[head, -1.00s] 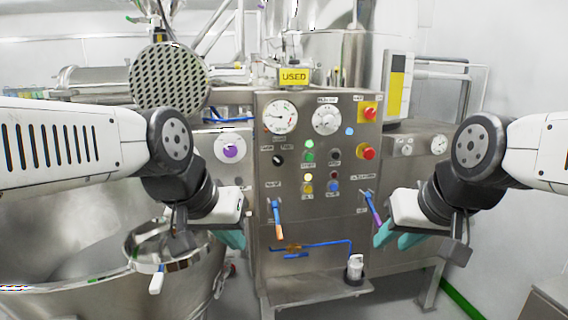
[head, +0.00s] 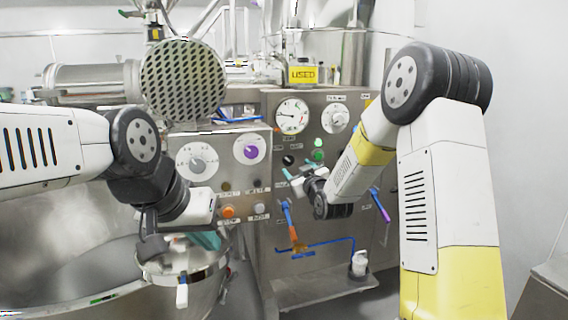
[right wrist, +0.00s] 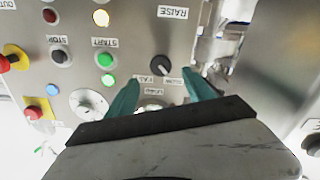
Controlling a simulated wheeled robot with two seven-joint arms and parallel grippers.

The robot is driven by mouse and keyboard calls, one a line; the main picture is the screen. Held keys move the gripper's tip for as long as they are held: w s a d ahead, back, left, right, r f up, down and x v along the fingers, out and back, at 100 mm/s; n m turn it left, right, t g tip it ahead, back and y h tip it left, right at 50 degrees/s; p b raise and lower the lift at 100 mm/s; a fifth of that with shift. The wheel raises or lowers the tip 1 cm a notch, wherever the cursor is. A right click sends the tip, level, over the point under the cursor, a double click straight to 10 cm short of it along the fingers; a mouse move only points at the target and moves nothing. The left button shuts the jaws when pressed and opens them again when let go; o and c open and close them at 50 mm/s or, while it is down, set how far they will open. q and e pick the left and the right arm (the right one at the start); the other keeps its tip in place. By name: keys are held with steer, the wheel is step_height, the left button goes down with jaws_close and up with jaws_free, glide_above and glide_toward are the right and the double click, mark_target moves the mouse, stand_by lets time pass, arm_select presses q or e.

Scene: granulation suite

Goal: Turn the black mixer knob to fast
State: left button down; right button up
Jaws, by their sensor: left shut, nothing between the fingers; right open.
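The black mixer knob (head: 288,160) is on the upper left of the steel control panel (head: 330,250). In the right wrist view the black knob (right wrist: 160,65) lies just beyond and between the fingertips, with small labels below it; its exact setting is hard to read. My right gripper (head: 299,177) is open in front of the panel, close below the knob. In the right wrist view its teal fingers (right wrist: 160,84) are spread, with nothing between them, apart from the knob. My left gripper (head: 208,241) is shut and empty above the steel bowl, partly hidden by its own wrist.
A green start button (right wrist: 109,80) and a black stop button (right wrist: 60,56) sit beside the knob. A side panel with a purple dial (head: 250,149) is to the left. The large bowl (head: 70,260) fills the lower left.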

mark_target(289, 161)
steer(key=x, duration=0.8)
jaws_close()
